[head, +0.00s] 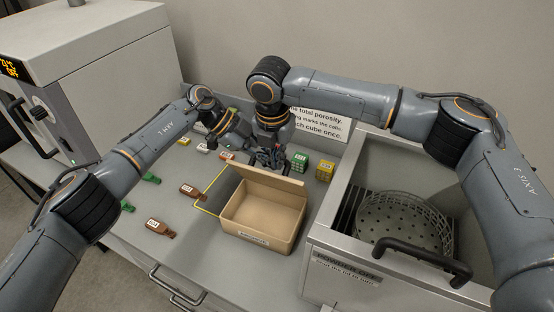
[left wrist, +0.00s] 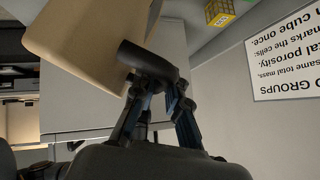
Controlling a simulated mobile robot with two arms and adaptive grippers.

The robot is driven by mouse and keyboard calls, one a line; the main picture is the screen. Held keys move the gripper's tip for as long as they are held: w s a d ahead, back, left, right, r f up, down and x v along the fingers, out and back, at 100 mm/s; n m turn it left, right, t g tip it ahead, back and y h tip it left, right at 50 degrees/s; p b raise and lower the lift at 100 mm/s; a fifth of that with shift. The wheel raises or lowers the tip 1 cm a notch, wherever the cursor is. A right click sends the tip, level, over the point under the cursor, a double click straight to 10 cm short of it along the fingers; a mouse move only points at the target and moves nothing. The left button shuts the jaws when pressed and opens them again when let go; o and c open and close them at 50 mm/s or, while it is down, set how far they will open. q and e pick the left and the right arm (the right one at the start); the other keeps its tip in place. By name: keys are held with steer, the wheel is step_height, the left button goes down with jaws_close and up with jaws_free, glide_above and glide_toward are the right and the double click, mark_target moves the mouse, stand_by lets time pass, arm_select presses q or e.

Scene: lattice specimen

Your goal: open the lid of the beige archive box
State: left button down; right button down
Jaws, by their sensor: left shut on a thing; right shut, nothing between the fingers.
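The beige archive box (head: 262,212) stands on the grey bench with its inside showing, empty as far as I see. Its lid (head: 268,180) is raised at the back edge, standing steeply; it also fills the upper left of the left wrist view (left wrist: 85,35). My left gripper (head: 263,158) is behind the lid, shut on a dark rounded bar (left wrist: 150,62) at the lid's edge. How the bar joins the lid is hidden. My right gripper (head: 278,152) is shut and empty, pointing down close behind the lid. The two grippers overlap in the head view.
A yellow cube (head: 325,170) and a green cube (head: 299,162) stand right of the grippers. Brown tagged pieces (head: 160,228) lie left of the box. A basin (head: 350,238) with a wire basket (head: 405,222) stands at right, an oven-like cabinet (head: 100,55) at left.

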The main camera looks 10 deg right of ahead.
arm_select(q)
steer(key=shift+s+d+g, duration=0.1)
steer(key=shift+s+g, duration=0.2)
steer(key=shift+s, duration=0.05)
arm_select(e)
steer(key=shift+w+d, duration=0.55)
arm_select(q)
steer(key=c, duration=1.6)
jaws_free()
